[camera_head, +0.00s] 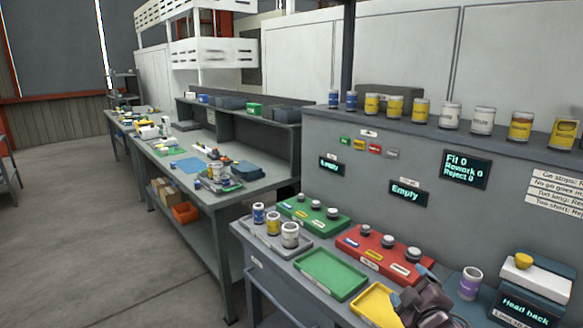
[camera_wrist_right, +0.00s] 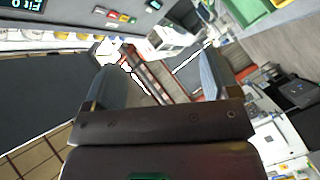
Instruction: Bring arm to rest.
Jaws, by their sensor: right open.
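My right gripper (camera_head: 412,284) is at the bottom of the head view, over the front right part of the workbench beside the yellow tray (camera_head: 374,307). In the right wrist view my right gripper (camera_wrist_right: 158,72) has its two fingers wide apart with nothing between them. The wrist view is tilted and shows the room beyond the fingers. My left gripper is in neither view.
A purple-labelled can (camera_head: 469,284) stands just right of my right gripper. A "Head back" box (camera_head: 527,305) stands at right.

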